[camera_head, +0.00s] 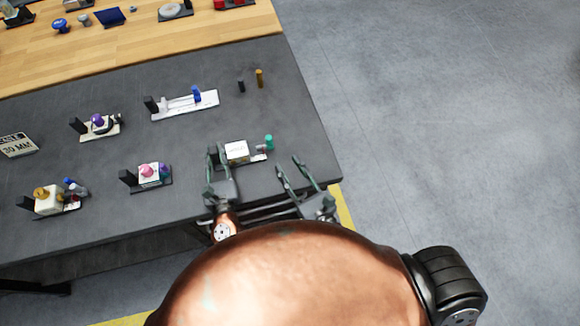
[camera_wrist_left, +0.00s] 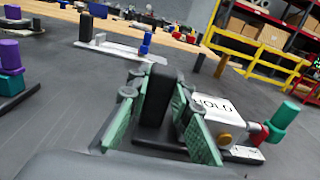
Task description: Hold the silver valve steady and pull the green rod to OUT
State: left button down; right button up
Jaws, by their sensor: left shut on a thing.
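The silver valve is a pale box marked HOLD (camera_wrist_left: 213,108) on a flat base; it also shows in the head view (camera_head: 237,152). The green rod (camera_wrist_left: 284,116), an upright green knob, stands at its right end and shows in the head view (camera_head: 269,141). My left gripper (camera_head: 218,151) is at the valve's left end, its fingers on both sides of an upright black block (camera_wrist_left: 157,95), shut on it. The block hides part of the valve's left side. My right gripper (camera_head: 289,165) is open and empty, right of the green rod and nearer the table's front edge.
On the dark table (camera_head: 120,165) stand a pink-topped fixture (camera_head: 149,172), a purple one (camera_head: 98,123), a gold one (camera_head: 45,198) and a long white slide with a blue knob (camera_head: 186,103). Two small pegs (camera_head: 259,77) stand at the back. The right table edge is close.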

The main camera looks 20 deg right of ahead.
pick_arm(q)
jog(key=shift+a+f, duration=0.15)
jog(key=shift+f, duration=0.2)
jog(key=c, duration=1.8)
grip_release()
pick_arm(e)
jog(key=shift+a, duration=0.1)
pick_arm(q)
jog(key=shift+o, duration=0.6)
jog(key=shift+r, duration=0.15)
